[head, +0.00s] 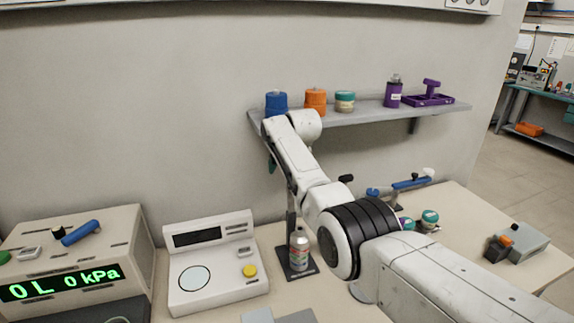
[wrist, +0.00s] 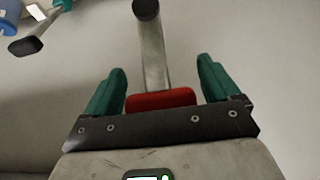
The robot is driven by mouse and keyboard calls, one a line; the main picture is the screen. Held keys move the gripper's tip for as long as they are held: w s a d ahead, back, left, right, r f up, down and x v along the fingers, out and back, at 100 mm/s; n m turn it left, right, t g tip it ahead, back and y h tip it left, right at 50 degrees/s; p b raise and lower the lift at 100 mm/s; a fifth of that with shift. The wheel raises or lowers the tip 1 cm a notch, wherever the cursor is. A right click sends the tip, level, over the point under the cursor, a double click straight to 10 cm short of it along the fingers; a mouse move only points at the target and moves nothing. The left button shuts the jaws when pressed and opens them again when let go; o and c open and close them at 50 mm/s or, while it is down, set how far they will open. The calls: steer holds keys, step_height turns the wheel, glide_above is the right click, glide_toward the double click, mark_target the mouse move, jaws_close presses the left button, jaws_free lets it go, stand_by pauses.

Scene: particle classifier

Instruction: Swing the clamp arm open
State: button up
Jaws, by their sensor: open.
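My gripper (wrist: 163,84) has teal fingers, spread apart in the wrist view. A red piece (wrist: 162,99) shows between them, with gaps to both fingers. A grey metal bar (wrist: 152,52) with a dark round end rises beyond it; I cannot tell for sure whether these are the clamp arm. In the head view, a stand with a black base plate (head: 310,271) and a dark upright post (head: 291,208) is on the bench. A spray can (head: 299,250) stands at the base. My gripper (head: 271,162) is near the post's top, mostly hidden behind my arm.
The shelf (head: 365,117) above holds jars and a purple tray (head: 428,98). A white instrument (head: 210,265) and a pressure box (head: 75,260) are left of the stand. Small jars (head: 429,219) and a grey device (head: 522,241) are at right. A dark-ended handle (wrist: 27,45) shows in the wrist view.

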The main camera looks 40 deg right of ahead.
steer(key=shift+r, duration=0.15)
steer(key=shift+s+a+r+b, duration=0.2)
steer(key=shift+s+b, duration=0.1)
steer(key=shift+s, duration=0.15)
steer(key=s+a+b, duration=0.1)
steer(key=s+a, duration=0.2)
steer(key=s, duration=0.8)
steer(key=shift+s+b, duration=0.15)
steer(key=shift+b, duration=0.15)
steer(key=shift+r, duration=0.1)
